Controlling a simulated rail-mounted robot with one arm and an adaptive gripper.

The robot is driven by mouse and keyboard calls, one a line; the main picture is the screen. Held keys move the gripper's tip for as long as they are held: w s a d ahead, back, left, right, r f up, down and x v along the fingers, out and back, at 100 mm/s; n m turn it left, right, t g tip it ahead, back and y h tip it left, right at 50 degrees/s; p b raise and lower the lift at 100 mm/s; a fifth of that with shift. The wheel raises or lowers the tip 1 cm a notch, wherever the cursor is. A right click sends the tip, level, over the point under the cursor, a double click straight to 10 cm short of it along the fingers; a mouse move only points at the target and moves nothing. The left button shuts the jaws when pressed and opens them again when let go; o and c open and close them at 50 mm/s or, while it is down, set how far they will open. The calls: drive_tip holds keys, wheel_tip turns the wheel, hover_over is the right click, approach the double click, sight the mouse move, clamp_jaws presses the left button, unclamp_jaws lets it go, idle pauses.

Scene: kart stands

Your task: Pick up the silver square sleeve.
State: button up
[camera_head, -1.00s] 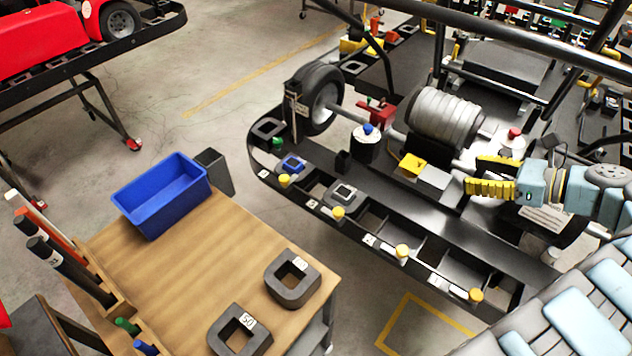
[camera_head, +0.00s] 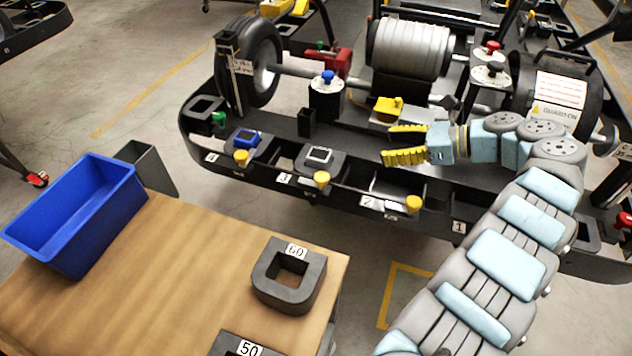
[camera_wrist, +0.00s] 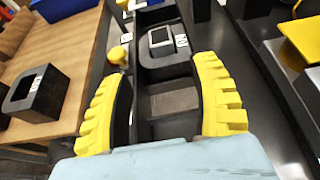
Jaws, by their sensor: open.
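The silver square sleeve (camera_head: 319,155) sits on a dark square block in a slot of the black kart-stand tray, beside a yellow knob. In the wrist view the silver sleeve (camera_wrist: 161,36) shows at the top middle, beyond my fingertips, with a small white label on the block beside it. My gripper (camera_head: 388,144) is open and empty, to the right of the sleeve and above the tray. In the wrist view my gripper (camera_wrist: 160,100) has its yellow fingers spread over an empty tray compartment.
A similar blue square sleeve (camera_head: 246,137) sits in the slot to the left. Yellow knobs (camera_head: 321,180) line the tray's front edge. A yellow block (camera_head: 388,108) stands behind my gripper. The wooden table (camera_head: 170,270) holds a blue bin (camera_head: 78,215) and a dark block labelled 60 (camera_head: 289,278).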

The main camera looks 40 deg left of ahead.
drive_tip(key=shift+a+f, duration=0.1)
drive_tip(key=shift+f, duration=0.7)
drive_tip(key=shift+a+r, duration=0.1)
drive_tip(key=p, duration=1.3)
approach(325, 155)
drive_tip(key=x, duration=0.7)
drive_tip(key=shift+s+a, duration=0.1)
drive_tip(key=shift+a, duration=0.25)
drive_tip(key=shift+x, duration=2)
drive_tip(key=shift+d, duration=0.15)
drive_tip(key=c, duration=1)
